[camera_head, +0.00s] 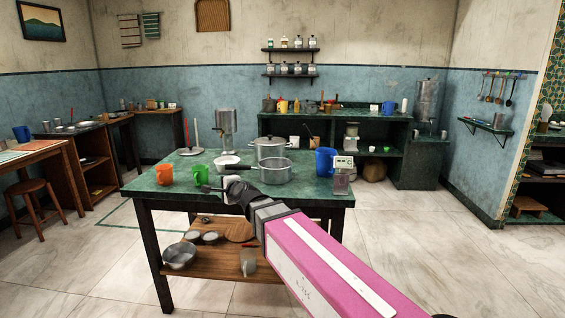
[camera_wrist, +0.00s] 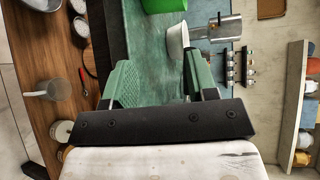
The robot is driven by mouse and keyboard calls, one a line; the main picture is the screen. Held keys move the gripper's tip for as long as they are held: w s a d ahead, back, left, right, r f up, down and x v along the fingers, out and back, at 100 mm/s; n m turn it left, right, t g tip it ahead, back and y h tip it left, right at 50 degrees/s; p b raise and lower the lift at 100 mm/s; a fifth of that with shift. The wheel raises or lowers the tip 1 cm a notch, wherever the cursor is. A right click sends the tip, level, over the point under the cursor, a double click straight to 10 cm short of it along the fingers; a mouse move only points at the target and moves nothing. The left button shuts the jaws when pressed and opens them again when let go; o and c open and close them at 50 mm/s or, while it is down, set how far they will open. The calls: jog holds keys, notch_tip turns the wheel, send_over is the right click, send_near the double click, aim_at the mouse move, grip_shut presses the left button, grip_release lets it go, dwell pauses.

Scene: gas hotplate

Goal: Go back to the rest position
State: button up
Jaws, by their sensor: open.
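My gripper (camera_head: 212,188) is at the front edge of the green-topped table (camera_head: 290,196), at the end of my pink and white arm. In the wrist view its two green fingers (camera_wrist: 158,80) stand apart with nothing between them, so it is open and empty. Ahead of it in that sideways view are a green cup (camera_wrist: 158,5) and a white bowl (camera_wrist: 178,42). In the head view the green cup (camera_head: 200,173) is just beyond my gripper. I cannot tell its exact height above the table.
A lower shelf (camera_head: 215,260) holds bowls. Open floor (camera_head: 440,250) lies to the right.

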jog(key=s+d+f+n+g+h, duration=0.2)
jog(key=d+f+n+g+h, duration=0.4)
jog(key=d+f, duration=1.35)
jog(key=s+d+f+n+g+h, duration=0.2)
jog(key=s+d+f, duration=0.3)
jog(key=d, duration=0.5)
jog(key=s+d+f+n+g+h, duration=0.1)
jog(key=s+d+f+n+g, duration=0.2)
jog(key=d, duration=0.7)
jog(key=s+f, duration=0.2)
jog(key=s, duration=0.1)
jog(key=shift+d+f+g+h, duration=0.25)
jog(key=shift+d+g+h, duration=0.05)
jog(key=shift+g+h, duration=0.1)
